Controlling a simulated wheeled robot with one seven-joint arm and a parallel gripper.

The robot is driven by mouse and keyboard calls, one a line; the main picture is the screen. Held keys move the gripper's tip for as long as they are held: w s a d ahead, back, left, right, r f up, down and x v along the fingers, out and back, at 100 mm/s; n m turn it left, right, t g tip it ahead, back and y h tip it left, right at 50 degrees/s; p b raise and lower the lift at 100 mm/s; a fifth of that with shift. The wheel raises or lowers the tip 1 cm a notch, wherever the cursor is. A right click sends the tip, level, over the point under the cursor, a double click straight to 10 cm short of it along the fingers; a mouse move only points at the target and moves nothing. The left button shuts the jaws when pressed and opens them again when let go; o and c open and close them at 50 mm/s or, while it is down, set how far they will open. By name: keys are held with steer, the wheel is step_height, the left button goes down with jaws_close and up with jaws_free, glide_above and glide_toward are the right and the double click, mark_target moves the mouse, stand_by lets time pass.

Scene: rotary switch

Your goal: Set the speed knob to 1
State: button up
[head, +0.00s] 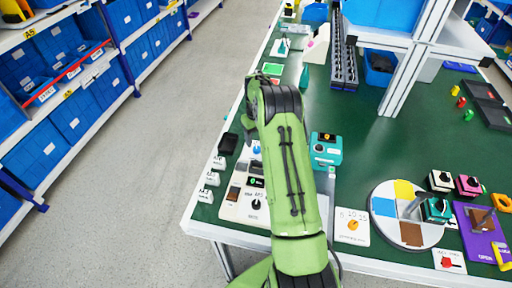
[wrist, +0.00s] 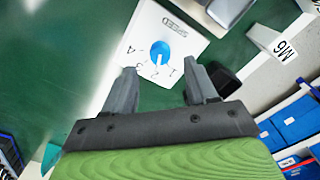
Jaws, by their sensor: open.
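The speed knob (wrist: 160,52) is a round blue knob with a white pointer mark, on a white plate (wrist: 182,42) printed "SPEED" with numbers around one side. In the wrist view the pointer side faces the numbers nearer my gripper; which number it marks is too small to tell. The knob also shows in the head view (head: 257,148), just left of my arm. My gripper (wrist: 160,80) is open and empty, its two fingers pointing toward the plate with the knob ahead between their lines, apart from it. In the head view my arm hides the gripper.
A white panel with a black knob (head: 256,204) lies nearer on the green table (head: 365,155). A teal device (head: 326,148) stands right of my arm. A dark box (wrist: 222,78) is close to the right finger in the wrist view. Small white labelled blocks (head: 212,178) line the left edge.

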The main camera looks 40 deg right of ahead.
mark_target(257, 148)
step_height(257, 148, down, 5)
steer(key=shift+r, duration=0.15)
steer(key=c, duration=1.1)
